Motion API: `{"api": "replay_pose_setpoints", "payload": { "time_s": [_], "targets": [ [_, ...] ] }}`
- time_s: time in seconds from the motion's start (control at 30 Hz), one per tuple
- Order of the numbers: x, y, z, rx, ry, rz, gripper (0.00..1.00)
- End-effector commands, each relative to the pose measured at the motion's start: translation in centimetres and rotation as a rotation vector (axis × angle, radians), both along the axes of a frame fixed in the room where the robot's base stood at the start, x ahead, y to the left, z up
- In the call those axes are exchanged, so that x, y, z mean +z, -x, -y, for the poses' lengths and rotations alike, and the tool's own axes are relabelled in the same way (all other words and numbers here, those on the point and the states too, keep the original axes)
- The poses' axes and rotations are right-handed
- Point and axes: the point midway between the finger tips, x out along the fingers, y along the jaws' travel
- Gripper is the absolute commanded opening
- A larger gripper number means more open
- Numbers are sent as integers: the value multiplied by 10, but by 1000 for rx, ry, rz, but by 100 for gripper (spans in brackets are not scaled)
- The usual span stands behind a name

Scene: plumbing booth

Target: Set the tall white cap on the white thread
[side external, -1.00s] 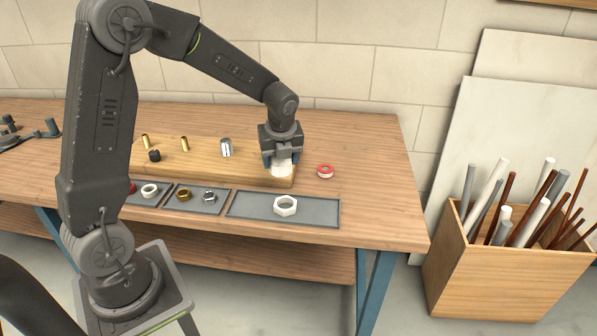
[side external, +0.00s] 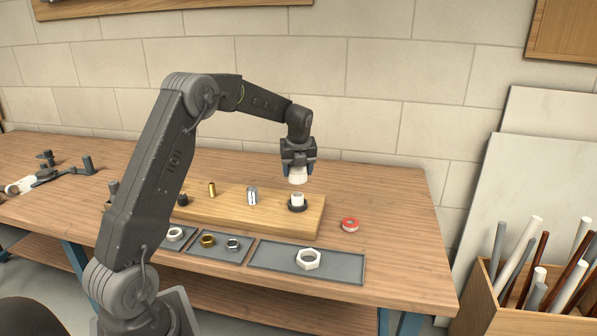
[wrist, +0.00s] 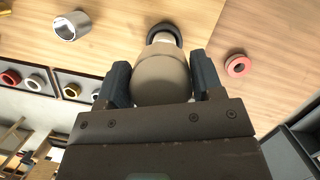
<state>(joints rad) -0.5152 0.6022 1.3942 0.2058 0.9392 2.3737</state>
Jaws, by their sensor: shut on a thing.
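My gripper (side external: 298,167) is shut on the tall white cap (side external: 297,176) and holds it upright in the air. In the wrist view the cap (wrist: 160,82) fills the space between the two fingers. The white thread (side external: 297,199) stands upright at the right end of the wooden board, with a black ring (side external: 297,207) around its foot. The cap hangs roughly over the thread, with a small gap between them in the side view. In the wrist view the cap hides most of the thread; the black ring (wrist: 165,28) shows beyond it.
The wooden board (side external: 232,207) also bears a chrome fitting (side external: 252,196) and a brass one (side external: 212,189). Grey trays in front hold rings and a large white nut (side external: 308,259). Table right of the tape is clear.

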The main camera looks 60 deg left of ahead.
Motion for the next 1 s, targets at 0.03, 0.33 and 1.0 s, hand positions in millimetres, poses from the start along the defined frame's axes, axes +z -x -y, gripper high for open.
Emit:
{"api": "replay_pose_setpoints", "payload": {
  "time_s": [0.03, 0.33, 1.0],
  "targets": [
    [-3, 0, 0, -1, 0, -2, 38],
    [-17, 0, 1, -1, 0, -2, 38],
    [-49, 0, 1, 0, 1, -1, 38]
  ]
}}
